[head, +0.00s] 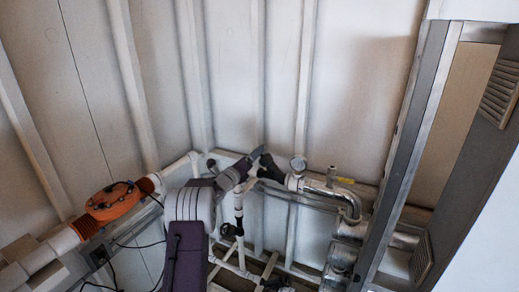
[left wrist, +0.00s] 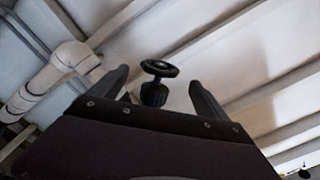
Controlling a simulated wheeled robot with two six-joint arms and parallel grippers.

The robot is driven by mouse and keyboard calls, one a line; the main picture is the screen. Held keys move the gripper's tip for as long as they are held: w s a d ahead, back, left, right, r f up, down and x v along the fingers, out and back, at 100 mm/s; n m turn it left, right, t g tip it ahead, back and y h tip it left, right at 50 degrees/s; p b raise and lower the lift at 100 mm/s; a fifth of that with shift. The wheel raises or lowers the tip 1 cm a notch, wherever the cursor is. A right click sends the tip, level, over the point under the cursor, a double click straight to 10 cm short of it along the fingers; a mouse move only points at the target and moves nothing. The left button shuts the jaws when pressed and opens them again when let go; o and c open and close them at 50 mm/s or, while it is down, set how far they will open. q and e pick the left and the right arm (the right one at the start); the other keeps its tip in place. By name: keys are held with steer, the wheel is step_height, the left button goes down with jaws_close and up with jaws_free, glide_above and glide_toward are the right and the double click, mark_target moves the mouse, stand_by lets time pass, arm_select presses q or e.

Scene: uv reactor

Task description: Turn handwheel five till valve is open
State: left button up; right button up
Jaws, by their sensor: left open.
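A black round handwheel (left wrist: 160,68) on a dark stem shows in the left wrist view, between and beyond the fingers of my left gripper (left wrist: 160,88). The fingers are apart, one on each side of it, with no clear contact. Dark parts overlap there, so I cannot separate the wheel from the fingers. No number shows on the wheel, and the valve's state cannot be told. My right gripper is not in view.
An orange unit (head: 113,201) sits on the white pipe at left. A panelled wall (head: 235,75) rises behind, and a grey frame (head: 408,150) stands at right.

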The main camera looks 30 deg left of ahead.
arm_select(q)
steer(key=w+p, duration=0.3)
steer(key=w, duration=0.5)
